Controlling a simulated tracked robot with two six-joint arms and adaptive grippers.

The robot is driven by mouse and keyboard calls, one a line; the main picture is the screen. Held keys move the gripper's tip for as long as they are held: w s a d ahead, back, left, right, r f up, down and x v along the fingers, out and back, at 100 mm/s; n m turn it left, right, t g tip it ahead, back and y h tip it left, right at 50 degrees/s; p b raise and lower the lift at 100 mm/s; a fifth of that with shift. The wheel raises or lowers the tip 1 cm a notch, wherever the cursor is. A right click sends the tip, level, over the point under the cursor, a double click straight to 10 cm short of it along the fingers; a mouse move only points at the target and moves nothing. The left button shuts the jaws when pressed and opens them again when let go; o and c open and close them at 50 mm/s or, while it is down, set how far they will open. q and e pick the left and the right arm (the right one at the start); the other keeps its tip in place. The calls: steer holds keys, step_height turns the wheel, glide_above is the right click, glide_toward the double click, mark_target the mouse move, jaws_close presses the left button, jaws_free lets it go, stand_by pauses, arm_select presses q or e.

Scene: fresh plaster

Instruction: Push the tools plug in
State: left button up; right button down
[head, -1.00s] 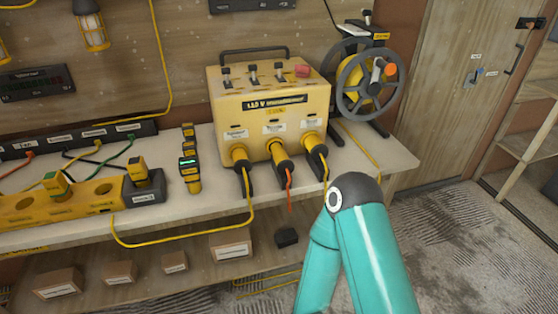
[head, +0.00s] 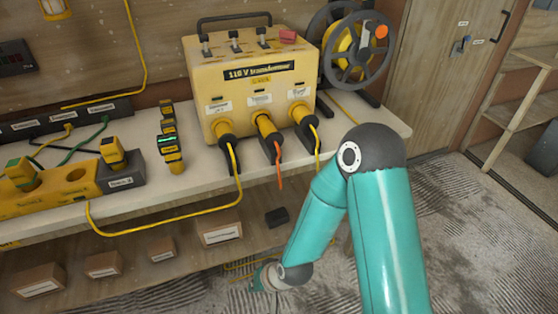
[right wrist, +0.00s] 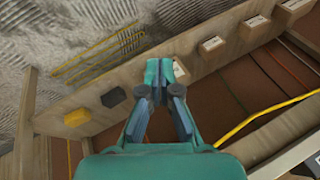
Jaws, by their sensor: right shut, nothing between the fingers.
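The yellow transformer (head: 250,86) stands on the bench in the head view. Three yellow-and-black plugs are at its front: a left plug (head: 226,127), a middle plug (head: 265,126) with an orange cord, and a right plug (head: 302,116). The small labels above them are too blurred to read, so I cannot tell which is the tools plug or how deep each sits. My right gripper (right wrist: 159,68) is shut and empty in the right wrist view, over the area of the low shelf and floor. In the head view my right arm reaches down below bench height, away from the plugs. My left gripper is out of view.
A cable reel (head: 356,47) stands right of the transformer. A yellow socket strip (head: 52,202) and upright handheld devices (head: 169,140) are to its left. Small boxes (head: 221,233) and a black block (head: 277,217) sit on the low shelf. Yellow cords hang over the bench edge.

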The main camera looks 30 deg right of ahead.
steer(key=w+d+r+m+t+h+b, duration=0.2)
steer(key=w+d+r+m+t+b, duration=0.25)
steer(key=w+d+b, duration=0.2)
steer(key=m+t+h+b, duration=0.5)
steer(key=m+t+b, duration=0.3)
steer(key=m+b, duration=0.25)
glide_toward(275, 143)
steer(key=p+x, duration=0.1)
steer(key=x, duration=0.6)
steer(key=shift+w+f, duration=0.1)
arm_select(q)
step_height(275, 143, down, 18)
